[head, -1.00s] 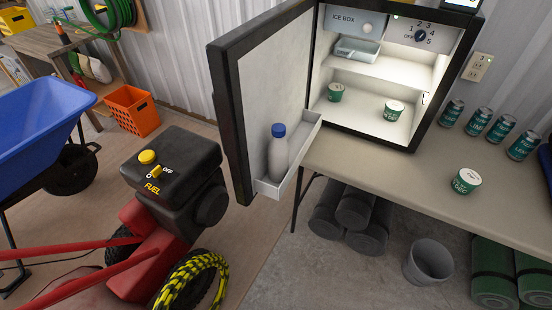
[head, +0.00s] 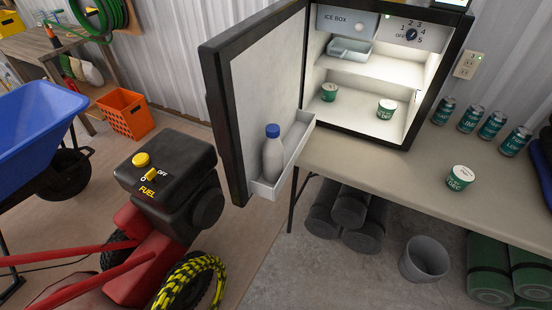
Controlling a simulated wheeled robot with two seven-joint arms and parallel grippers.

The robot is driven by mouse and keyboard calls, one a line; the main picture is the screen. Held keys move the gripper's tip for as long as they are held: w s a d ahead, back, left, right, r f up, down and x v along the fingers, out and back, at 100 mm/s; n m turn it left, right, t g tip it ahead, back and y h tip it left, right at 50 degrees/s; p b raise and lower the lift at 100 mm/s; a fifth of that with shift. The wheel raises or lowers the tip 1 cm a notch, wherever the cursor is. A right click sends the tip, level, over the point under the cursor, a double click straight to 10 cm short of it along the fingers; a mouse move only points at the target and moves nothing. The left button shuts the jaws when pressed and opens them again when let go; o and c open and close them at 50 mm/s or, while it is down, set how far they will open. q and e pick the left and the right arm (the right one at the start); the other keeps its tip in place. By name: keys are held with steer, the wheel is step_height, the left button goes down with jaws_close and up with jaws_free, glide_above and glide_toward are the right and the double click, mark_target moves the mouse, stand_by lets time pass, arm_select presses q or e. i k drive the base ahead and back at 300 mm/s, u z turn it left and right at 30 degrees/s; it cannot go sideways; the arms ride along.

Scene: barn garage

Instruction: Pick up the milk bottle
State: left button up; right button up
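The milk bottle (head: 273,158) is pale grey-white with a blue cap. It stands upright in the white door shelf (head: 294,166) on the inside of the open fridge door (head: 226,112). The shelf front hides nothing of the bottle's top; its base is partly hidden. The small fridge (head: 420,100) stands open on the table. Neither of my grippers clearly shows in the head view, and nothing touches the bottle.
Green-and-white tubs stand in the fridge (head: 386,109) and on the table (head: 459,178). Several green cans (head: 491,125) stand at the table's right. A black and red fuel-powered machine (head: 165,185) stands left of the door. Rolled mats and a grey bucket (head: 424,261) are under the table (head: 400,175).

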mark_target(273, 151)
steer(key=z, duration=2.7)
steer(key=i, duration=1.8)
steer(key=u, duration=3)
